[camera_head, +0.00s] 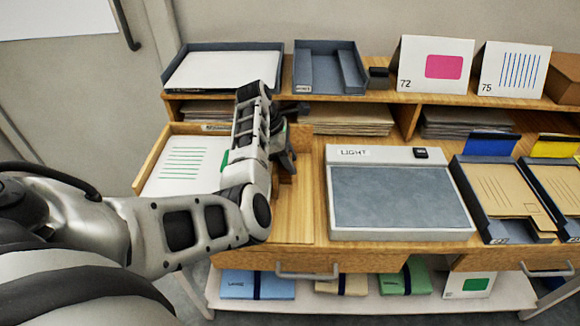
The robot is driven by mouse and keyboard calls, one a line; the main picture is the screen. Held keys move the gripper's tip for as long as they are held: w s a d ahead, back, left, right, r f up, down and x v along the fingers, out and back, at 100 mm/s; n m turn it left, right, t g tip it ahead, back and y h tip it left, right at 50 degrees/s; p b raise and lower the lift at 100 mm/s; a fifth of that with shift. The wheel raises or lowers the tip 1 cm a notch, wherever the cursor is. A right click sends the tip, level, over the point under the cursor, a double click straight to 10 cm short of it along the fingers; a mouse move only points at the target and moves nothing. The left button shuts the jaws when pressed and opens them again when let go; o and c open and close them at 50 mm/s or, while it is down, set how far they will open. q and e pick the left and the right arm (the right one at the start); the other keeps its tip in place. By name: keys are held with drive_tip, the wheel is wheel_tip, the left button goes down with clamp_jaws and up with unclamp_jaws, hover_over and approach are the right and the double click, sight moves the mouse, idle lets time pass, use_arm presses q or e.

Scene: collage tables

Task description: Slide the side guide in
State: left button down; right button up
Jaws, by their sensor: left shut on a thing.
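A wooden tray (152,160) stands at the left of the desk, with a white sheet (176,162) printed with green lines lying in it. My left arm reaches in over the tray's right part. My left gripper (289,165) points down at the tray's right side and is shut on a wooden piece (300,138), which looks like the side guide. The arm and gripper hide most of the guide and the sheet's right edge, so I cannot tell the gap between them. My right gripper is not in view.
A light box (400,235) lies right of the tray. Grey trays (170,72) and cards (435,66) stand on the shelf above, with paper stacks (350,120) beneath. Folders in trays (500,195) lie at the right. Bare desk (308,215) shows left of the light box.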

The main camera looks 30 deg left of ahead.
use_arm(q)
drive_tip(key=shift+s+a, duration=0.15)
drive_tip(key=shift+a, duration=0.1)
drive_tip(key=c, duration=0.9)
unclamp_jaws()
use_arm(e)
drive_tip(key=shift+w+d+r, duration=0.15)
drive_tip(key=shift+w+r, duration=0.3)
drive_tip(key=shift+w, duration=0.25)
use_arm(q)
drive_tip(key=p+v, duration=0.2)
drive_tip(key=v, duration=1.4)
drive_tip(key=shift+d, duration=0.15)
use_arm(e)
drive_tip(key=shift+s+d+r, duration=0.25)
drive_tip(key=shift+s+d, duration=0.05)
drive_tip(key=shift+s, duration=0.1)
